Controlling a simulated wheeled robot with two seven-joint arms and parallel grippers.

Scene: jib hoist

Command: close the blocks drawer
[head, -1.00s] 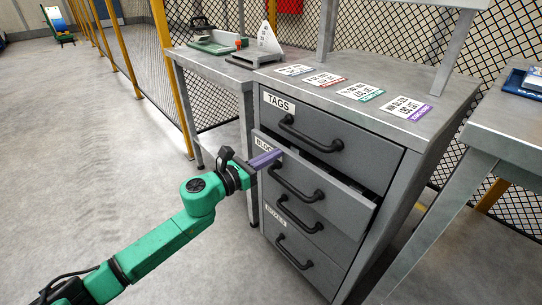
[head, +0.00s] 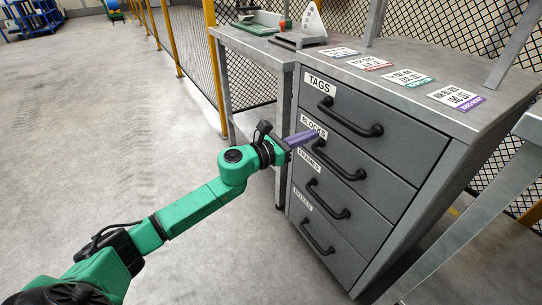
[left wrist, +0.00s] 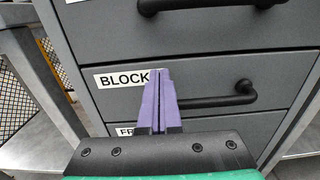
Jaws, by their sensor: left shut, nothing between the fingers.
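The blocks drawer (head: 385,178) is the second drawer down in a grey cabinet. Its front looks flush with the other fronts, with no open gap at its top edge. It has a black bar handle (head: 338,163) and a white BLOCKS label. My left gripper (head: 314,135) is shut and empty, its purple fingertips at the drawer front beside the label. In the left wrist view the fingers (left wrist: 159,75) point at the front, just right of the BLOCKS label (left wrist: 123,79) and left of the handle (left wrist: 215,101). Whether they touch it is unclear. My right gripper is not in view.
The tags drawer (head: 400,147) above and the drawers below look shut. Several printed cards lie on the cabinet top (head: 440,107). A side table (head: 243,41) stands to the left, and another table edge is at the right. Open floor (head: 110,150) lies left.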

